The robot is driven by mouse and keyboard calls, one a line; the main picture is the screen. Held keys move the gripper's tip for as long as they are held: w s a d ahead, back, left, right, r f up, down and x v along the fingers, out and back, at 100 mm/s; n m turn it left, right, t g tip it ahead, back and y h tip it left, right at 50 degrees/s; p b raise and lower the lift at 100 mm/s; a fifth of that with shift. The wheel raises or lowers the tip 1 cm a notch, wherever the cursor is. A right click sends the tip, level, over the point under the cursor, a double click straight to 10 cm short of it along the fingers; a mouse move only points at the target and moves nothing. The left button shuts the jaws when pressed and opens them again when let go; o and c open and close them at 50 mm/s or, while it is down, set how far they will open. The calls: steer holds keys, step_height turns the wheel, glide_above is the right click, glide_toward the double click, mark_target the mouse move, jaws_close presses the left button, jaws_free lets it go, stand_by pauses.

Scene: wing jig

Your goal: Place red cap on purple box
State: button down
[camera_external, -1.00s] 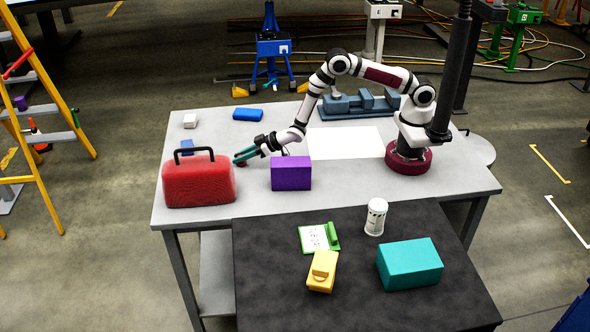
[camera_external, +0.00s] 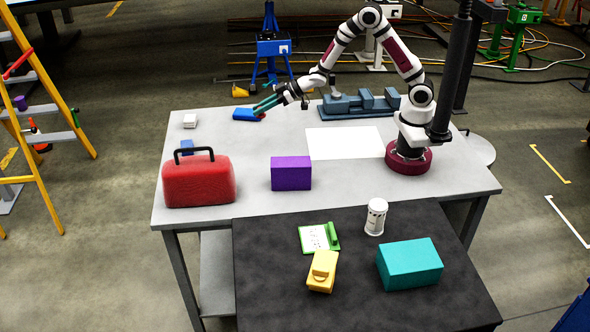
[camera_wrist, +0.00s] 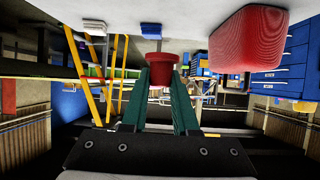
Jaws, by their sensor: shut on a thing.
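The red cap shows in the wrist view (camera_wrist: 163,71), held between the green fingertips of my gripper (camera_wrist: 162,88). In the external view my gripper (camera_external: 262,107) is raised above the table's back left part, in front of a blue box; the cap is small and hard to make out there. The purple box (camera_external: 291,174) stands on the table's front middle with a bare top, below and to the right of my gripper in the picture.
A red toolbox (camera_external: 198,182) stands left of the purple box. A blue box (camera_external: 246,115), a white block (camera_external: 190,121) and a blue-grey vise-like fixture (camera_external: 360,103) are at the back. A white sheet (camera_external: 344,143) lies flat.

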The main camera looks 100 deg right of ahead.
steer(key=s+a+r+n+y, duration=0.4)
steer(key=s+a+r, duration=0.1)
steer(key=n+g+y, duration=0.2)
steer(key=n+y, duration=0.1)
glide_above(291, 161)
step_height(291, 161, down, 6)
steer(key=shift+r, duration=0.15)
step_height(291, 161, down, 3)
steer(key=shift+f, duration=0.5)
